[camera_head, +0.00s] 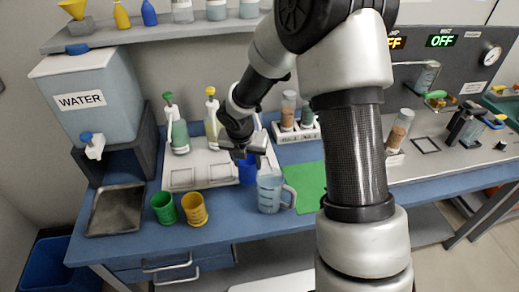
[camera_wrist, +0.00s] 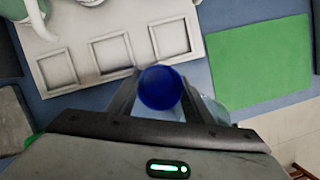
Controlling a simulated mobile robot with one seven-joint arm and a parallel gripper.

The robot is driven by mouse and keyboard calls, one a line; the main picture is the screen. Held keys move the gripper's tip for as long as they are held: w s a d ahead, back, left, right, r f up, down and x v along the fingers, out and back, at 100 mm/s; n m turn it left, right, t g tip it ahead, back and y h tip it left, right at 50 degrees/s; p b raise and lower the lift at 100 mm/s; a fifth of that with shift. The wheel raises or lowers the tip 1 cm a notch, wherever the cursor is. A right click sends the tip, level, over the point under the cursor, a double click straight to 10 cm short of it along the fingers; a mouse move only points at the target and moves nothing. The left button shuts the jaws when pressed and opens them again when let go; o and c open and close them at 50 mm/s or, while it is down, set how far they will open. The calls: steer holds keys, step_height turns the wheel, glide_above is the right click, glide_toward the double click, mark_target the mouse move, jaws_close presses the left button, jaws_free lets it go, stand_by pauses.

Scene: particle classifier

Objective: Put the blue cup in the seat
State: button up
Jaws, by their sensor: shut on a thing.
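The blue cup (camera_head: 248,171) is in my gripper (camera_head: 246,155), just in front of the right end of a white tray (camera_head: 205,160). In the wrist view the cup (camera_wrist: 160,88) sits between the two fingers of my gripper (camera_wrist: 160,85), its round open top facing the camera. The tray (camera_wrist: 90,24) has square recesses along its front edge; the left (camera_wrist: 68,71), middle (camera_wrist: 112,52) and right (camera_wrist: 170,38) ones look empty. I cannot tell which place is the seat. The cup's underside is hidden.
A clear measuring jug (camera_head: 270,192) stands close to the right of the cup, by a green mat (camera_head: 310,185). Green (camera_head: 163,207) and yellow (camera_head: 194,208) cups stand at the front left. A dark square outline (camera_head: 425,145) marks the right panel.

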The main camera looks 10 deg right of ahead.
steer(key=shift+w+d+f+p, duration=0.1)
steer(key=shift+w+d+f, duration=0.45)
steer(key=shift+w+d, duration=0.55)
steer(key=shift+w+d+f+p, duration=0.1)
steer(key=shift+w+d+f, duration=0.55)
steer(key=shift+w, duration=0.9)
steer(key=shift+w+d+f+p, duration=0.1)
steer(key=shift+w+d+f, duration=0.4)
steer(key=shift+w+d, duration=0.65)
steer(key=shift+w+a, duration=0.15)
steer(key=shift+a, duration=0.05)
steer(key=shift+f, duration=0.15)
steer(key=o, duration=1.3)
steer(key=shift+c, duration=0.2)
